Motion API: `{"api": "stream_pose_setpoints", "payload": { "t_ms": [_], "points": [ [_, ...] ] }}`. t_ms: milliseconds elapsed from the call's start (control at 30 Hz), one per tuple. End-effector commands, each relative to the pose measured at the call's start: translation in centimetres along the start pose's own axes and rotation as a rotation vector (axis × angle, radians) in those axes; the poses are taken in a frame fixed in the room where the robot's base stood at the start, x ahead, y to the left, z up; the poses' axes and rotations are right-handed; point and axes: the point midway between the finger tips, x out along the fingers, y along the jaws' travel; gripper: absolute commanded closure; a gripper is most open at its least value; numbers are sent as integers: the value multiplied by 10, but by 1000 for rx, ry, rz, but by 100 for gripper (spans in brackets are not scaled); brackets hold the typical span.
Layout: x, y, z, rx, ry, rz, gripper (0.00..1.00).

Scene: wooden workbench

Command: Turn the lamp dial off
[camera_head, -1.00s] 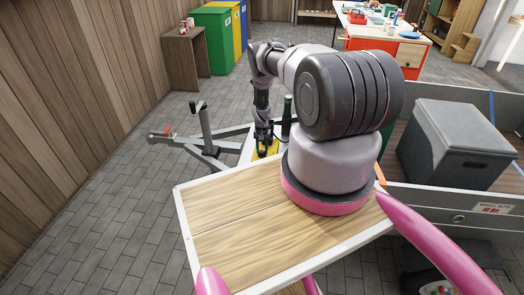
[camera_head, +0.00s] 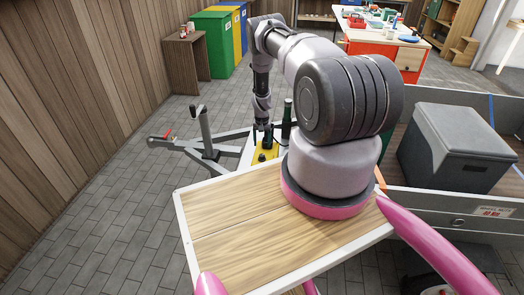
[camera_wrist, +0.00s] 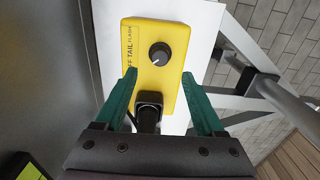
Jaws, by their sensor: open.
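The lamp dial is a round black knob (camera_wrist: 160,54) on a yellow box (camera_wrist: 173,36), and it shows a small pale mark on its lower left side. Lettering along the box's left edge ends in "TAIL FLASH", with a partly hidden "OFF" by the left finger. In the head view the yellow box (camera_head: 272,151) carries the knob (camera_head: 262,157) on top. My gripper (camera_wrist: 158,76) is open, its green fingers on either side of the box in the picture, with the knob beyond the tips and apart from them. In the head view my gripper (camera_head: 267,140) is above the box.
A black socket-like part (camera_wrist: 149,110) is on the box between my fingers. The box sits on a white plate (camera_wrist: 200,25) on a grey trailer frame (camera_head: 207,145). A grey box (camera_head: 450,148) is at the right.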

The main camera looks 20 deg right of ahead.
Motion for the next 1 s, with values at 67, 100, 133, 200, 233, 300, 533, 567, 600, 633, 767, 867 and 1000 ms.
{"api": "stream_pose_setpoints", "payload": {
  "t_ms": [67,100,133,200,233,300,533,567,600,633,767,867,1000],
  "points": [
    [-14,0,0,0,1,-1,29],
    [-19,0,0,0,0,0,29],
    [-22,0,0,0,0,0,29],
    [-28,0,1,0,-1,0,29],
    [-30,0,1,0,-1,0,29],
    [-32,0,1,0,-1,0,29],
    [-33,0,1,0,-1,0,29],
    [-33,0,1,0,-1,0,29],
    [-33,0,1,0,-1,0,29],
    [-33,0,1,0,-1,0,29],
    [-33,0,1,0,-1,0,29],
    [-42,-3,-3,0,5,-4,29],
    [-95,-18,-15,-1,31,-26,29]
  ]
}}
